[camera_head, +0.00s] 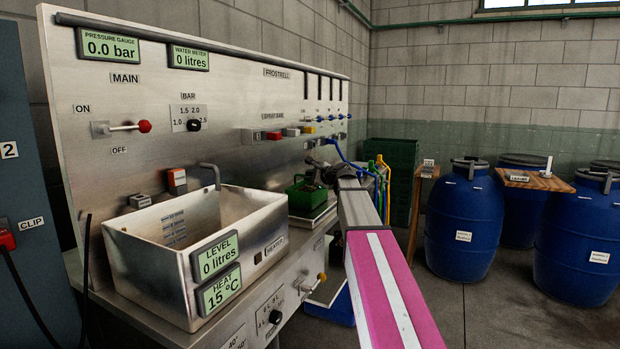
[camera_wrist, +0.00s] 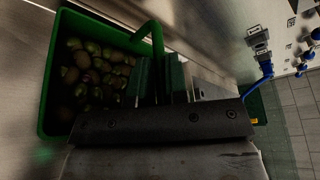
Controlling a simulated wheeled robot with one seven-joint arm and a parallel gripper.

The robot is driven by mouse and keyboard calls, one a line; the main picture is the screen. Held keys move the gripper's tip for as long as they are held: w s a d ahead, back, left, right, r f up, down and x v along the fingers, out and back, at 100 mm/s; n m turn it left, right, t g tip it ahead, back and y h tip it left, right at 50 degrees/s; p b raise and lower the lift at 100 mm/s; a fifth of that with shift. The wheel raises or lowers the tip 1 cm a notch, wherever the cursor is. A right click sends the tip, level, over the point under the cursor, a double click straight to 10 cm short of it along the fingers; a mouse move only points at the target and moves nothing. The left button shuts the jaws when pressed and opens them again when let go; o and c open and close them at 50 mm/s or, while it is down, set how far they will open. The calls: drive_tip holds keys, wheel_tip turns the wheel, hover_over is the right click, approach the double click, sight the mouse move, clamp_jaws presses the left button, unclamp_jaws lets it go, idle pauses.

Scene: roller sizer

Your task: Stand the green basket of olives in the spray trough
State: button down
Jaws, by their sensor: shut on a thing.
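The green basket (camera_head: 301,203) is just right of the large steel basin, in front of the steel panel. In the wrist view the basket (camera_wrist: 50,100) holds many brownish-green olives (camera_wrist: 95,75), and its green handle (camera_wrist: 148,32) arches towards my jaws. My gripper (camera_head: 325,178) is shut on the basket; in the wrist view my fingers (camera_wrist: 163,78) close beside its handle side. A low steel ledge or tray (camera_head: 312,221) lies beneath the basket. I cannot tell whether the basket touches it, or whether it is the spray trough.
The open steel basin (camera_head: 180,250) shows 0 litres and 15 °C. A tap (camera_head: 212,175) rises behind it. Coloured buttons, valves and a blue hose (camera_head: 345,150) are on the panel near my arm. Dark green crates (camera_head: 392,155) and blue barrels (camera_head: 463,220) stand right, with open floor before them.

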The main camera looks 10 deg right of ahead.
drive_tip(key=c, duration=1.1)
unclamp_jaws()
drive_tip(key=v, duration=1.2)
